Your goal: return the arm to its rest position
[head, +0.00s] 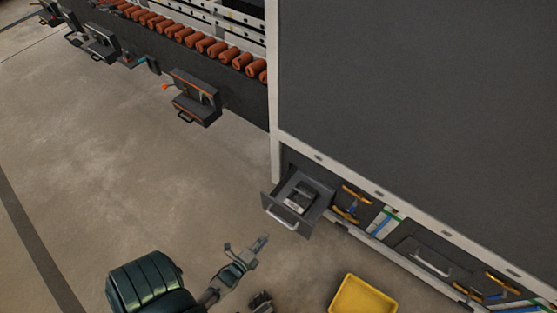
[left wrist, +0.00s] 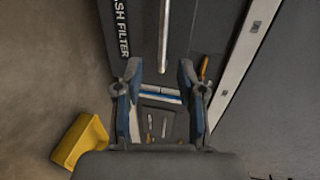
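My left gripper (head: 245,247) is low in the head view, in front of and to the left of an open drawer (head: 318,228). In the left wrist view its two fingers (left wrist: 159,72) stand apart with nothing held between them. Beyond the fingertips a pale bar-shaped handle (left wrist: 164,35) shows on a dark surface lettered "ASH FILTER". I see no contact between the fingers and the drawer. A small dark gripper-like part (head: 262,302) shows at the bottom edge of the head view; I cannot tell whether it is my right gripper.
A tall grey cabinet (head: 420,100) fills the right side, with tool panels along its base. A yellow bin (head: 362,296) is on the floor at bottom right. A dark tool box (head: 195,97) sticks out from the rack at upper left. Open concrete floor (head: 130,170) lies on the left.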

